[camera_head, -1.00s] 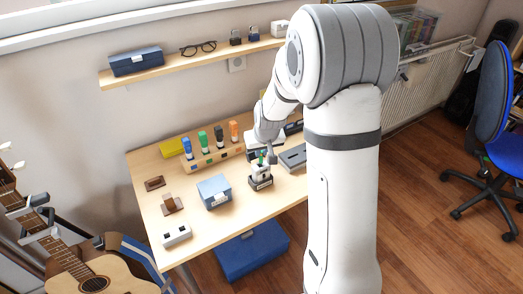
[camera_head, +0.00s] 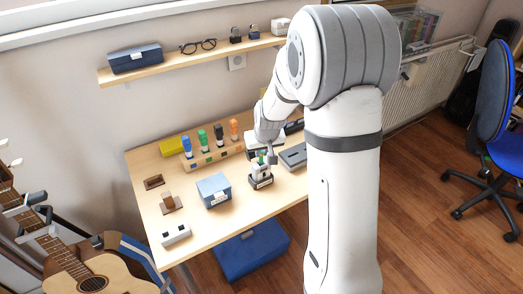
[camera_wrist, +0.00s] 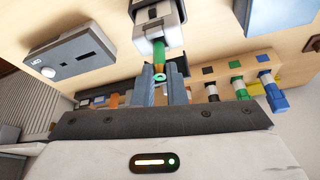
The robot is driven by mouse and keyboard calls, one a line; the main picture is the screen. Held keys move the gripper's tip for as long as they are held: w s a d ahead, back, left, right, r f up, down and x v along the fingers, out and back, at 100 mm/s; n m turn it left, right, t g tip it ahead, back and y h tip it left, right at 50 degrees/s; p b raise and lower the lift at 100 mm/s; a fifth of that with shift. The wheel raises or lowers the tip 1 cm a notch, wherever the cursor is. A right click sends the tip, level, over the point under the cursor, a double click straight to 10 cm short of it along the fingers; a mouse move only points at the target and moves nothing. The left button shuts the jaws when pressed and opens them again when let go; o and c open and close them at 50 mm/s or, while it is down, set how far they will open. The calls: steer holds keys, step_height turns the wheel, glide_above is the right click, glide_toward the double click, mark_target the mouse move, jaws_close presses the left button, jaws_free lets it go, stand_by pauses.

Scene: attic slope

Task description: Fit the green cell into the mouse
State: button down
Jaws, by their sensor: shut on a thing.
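The green cell (camera_wrist: 160,54) is a slim green stick with a coppery lower end. My gripper (camera_wrist: 162,80) is shut on that lower end in the wrist view. The cell's far end meets the white and dark device (camera_wrist: 158,22), which I take to be the mouse; I cannot tell how far in it reaches. In the head view the device (camera_head: 260,178) stands on the table in a dark base, and my gripper (camera_head: 266,158) is just above it. A bit of green shows there; the fingertips are too small to make out.
A wooden rack (camera_head: 212,158) with several coloured sticks stands behind on the table. A blue box (camera_head: 214,190) is left of the device, and a grey slotted box (camera_head: 293,157) is close on its right. A white block with dark holes (camera_head: 175,235) lies at the front left.

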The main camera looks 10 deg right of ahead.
mark_target(262, 158)
steer(key=shift+f+b, duration=1.4)
steer(key=shift+f, duration=0.25)
steer(key=c, duration=1.4)
jaws_free()
steer(key=shift+r, duration=0.1)
steer(key=shift+v, duration=3.85)
